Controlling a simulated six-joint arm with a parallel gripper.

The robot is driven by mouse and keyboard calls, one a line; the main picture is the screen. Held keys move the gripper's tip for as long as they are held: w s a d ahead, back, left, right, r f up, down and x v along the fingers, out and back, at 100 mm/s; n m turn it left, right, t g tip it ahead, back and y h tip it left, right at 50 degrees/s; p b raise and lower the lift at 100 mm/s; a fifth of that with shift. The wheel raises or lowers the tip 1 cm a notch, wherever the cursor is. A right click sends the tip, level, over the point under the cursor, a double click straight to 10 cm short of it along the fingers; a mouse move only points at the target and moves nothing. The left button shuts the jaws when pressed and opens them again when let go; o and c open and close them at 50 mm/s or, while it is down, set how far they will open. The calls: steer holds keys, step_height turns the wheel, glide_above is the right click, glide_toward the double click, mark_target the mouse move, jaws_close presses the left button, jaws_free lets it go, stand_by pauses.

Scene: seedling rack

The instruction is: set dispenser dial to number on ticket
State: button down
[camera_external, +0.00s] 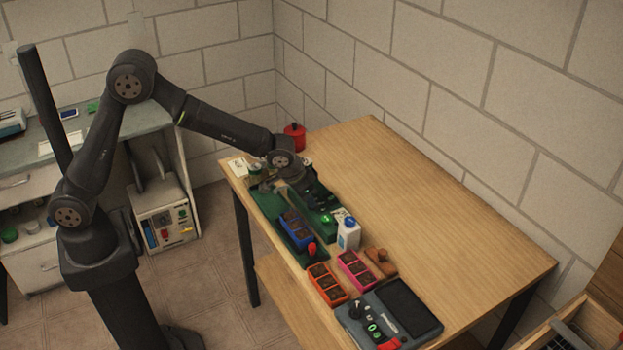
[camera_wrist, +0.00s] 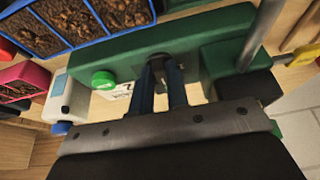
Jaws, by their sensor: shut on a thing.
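The green dispenser (camera_wrist: 212,40) stretches across the wrist view, with a bright green button (camera_wrist: 103,80) on its face. My gripper (camera_wrist: 160,68) is shut on a dark dial (camera_wrist: 157,62) on the dispenser; the fingers hide most of it, and I cannot read its setting. A white label with dark marks (camera_wrist: 120,91) shows beside the fingers, partly hidden; I cannot read it surely. In the external view my gripper (camera_external: 308,190) is at the dispenser (camera_external: 322,222), at the table's far left part. A small white card (camera_external: 238,167), possibly the ticket, lies at the table corner, too small to read.
A blue seedling tray (camera_external: 296,230) stands in front of the dispenser. A white bottle (camera_external: 348,235), an orange tray (camera_external: 327,285), a pink tray (camera_external: 356,270) and a dark control box (camera_external: 390,315) are nearer. A red canister (camera_external: 295,137) stands behind. The table's right side is clear.

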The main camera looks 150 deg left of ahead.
steer(key=c, duration=1.4)
jaws_free()
steer(key=shift+r, duration=0.1)
steer(key=v, duration=1.7)
steer(key=shift+d, duration=0.15)
step_height(320, 180, up, 8)
